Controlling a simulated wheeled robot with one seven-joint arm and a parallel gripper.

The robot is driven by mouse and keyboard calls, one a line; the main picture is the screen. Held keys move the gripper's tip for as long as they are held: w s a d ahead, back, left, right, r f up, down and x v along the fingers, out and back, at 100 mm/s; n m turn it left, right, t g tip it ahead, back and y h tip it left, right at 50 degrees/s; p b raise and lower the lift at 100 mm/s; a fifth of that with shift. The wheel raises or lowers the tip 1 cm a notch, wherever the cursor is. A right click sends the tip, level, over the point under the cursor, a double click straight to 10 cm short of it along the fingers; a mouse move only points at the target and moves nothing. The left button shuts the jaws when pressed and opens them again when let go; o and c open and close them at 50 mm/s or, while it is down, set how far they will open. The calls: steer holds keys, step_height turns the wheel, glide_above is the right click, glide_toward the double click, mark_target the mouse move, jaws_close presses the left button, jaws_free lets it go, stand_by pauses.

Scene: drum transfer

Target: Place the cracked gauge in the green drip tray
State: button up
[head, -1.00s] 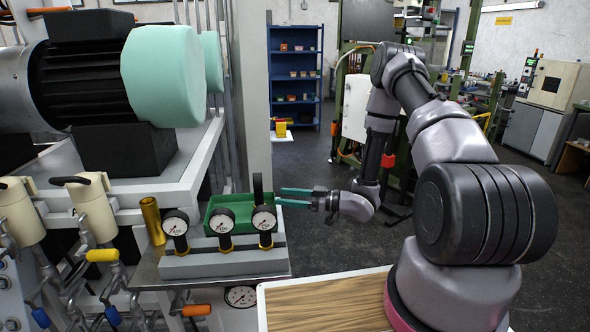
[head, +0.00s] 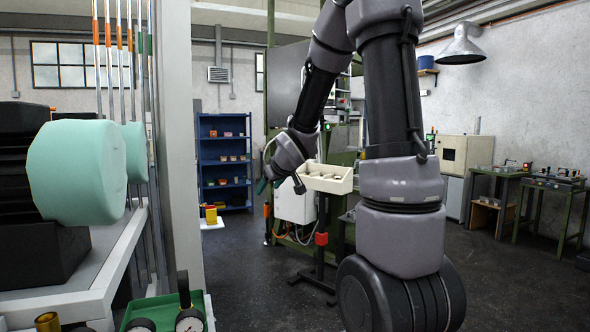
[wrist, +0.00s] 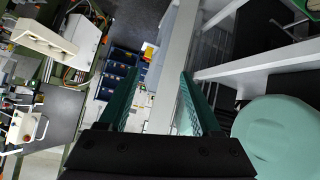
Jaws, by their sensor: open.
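Gauges with white dials and black rims stand at the bottom left of the head view, cut off by the frame edge: one (head: 190,322) at the right and another (head: 140,325) beside it. I cannot tell which is cracked. The green drip tray (head: 160,305) shows just behind them, partly hidden. My gripper (head: 270,185) is raised well above and beyond the gauges, apart from them. In the wrist view my gripper (wrist: 160,85) shows its two green fingers wide apart with nothing between them.
A pale green motor end (head: 75,170) and the grey frame post (head: 178,150) stand at the left. A brass cylinder (head: 47,322) is at the bottom left. A cream bin (head: 327,180) is near my gripper.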

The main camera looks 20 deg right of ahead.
steer(key=s+d+r+m+g+h, duration=0.1)
steer(key=s+r+m, duration=0.1)
steer(key=s+r, duration=0.3)
steer(key=s+r+m, duration=0.2)
steer(key=s, duration=0.5)
steer(key=s+a+r+m+g+y, duration=0.1)
steer(key=s+a, duration=0.1)
steer(key=s, duration=0.6)
steer(key=s+a+r+m+g+y, duration=0.1)
steer(key=s+a+m, duration=0.1)
steer(key=s, duration=0.6)
steer(key=shift+s+a+r+m+g, duration=0.3)
steer(key=shift+a+r, duration=0.1)
steer(key=shift+a, duration=0.05)
